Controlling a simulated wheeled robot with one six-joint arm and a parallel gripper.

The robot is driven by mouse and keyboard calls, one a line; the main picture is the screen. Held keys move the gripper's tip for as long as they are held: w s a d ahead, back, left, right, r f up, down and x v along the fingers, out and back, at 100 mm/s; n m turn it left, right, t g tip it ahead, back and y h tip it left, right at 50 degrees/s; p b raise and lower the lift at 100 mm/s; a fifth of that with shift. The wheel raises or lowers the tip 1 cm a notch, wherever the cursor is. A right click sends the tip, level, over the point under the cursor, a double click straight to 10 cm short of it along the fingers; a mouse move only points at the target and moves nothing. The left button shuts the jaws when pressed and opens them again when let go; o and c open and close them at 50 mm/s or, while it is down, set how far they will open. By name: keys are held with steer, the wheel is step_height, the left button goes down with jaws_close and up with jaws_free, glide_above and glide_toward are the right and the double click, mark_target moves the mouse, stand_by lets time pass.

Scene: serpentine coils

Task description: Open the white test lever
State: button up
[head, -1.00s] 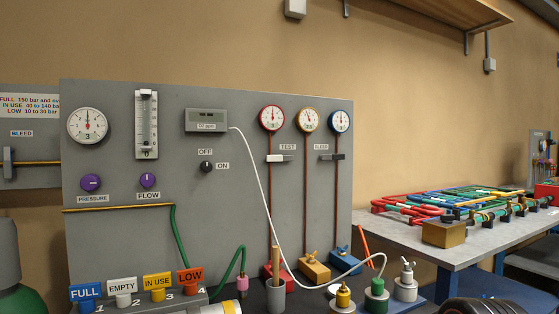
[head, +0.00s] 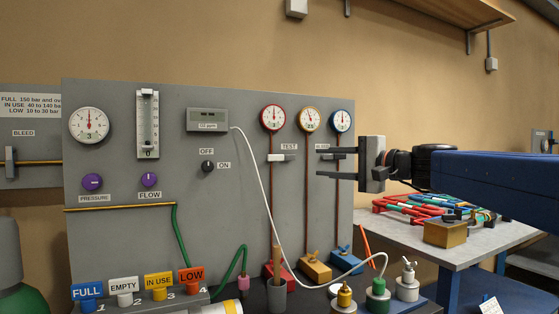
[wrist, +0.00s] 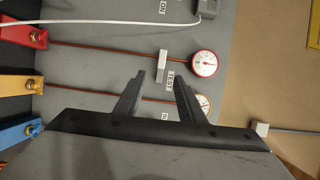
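The white test lever (head: 282,158) sits on a red-brown pipe on the grey panel, left of the TEST label and below the red-rimmed gauge (head: 272,118). It lies crosswise to the pipe. In the wrist view the lever (wrist: 162,66) appears just beyond and between my fingertips. My gripper (head: 324,163) is open and empty, to the right of the lever in the head view and apart from it. It also shows in the wrist view (wrist: 158,76).
A white hose (head: 265,190) hangs from the ppm display (head: 207,120) across the panel's lower part. Red, yellow and blue valve blocks (head: 315,270) stand at the panel's foot. Bottles (head: 378,292) stand in front. A table with coloured tubes (head: 475,247) is at right.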

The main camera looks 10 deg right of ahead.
mark_target(276, 158)
steer(key=x, duration=1.7)
steer(key=shift+w+r, duration=0.35)
steer(key=shift+r, duration=0.05)
steer(key=shift+c, duration=0.2)
jaws_close()
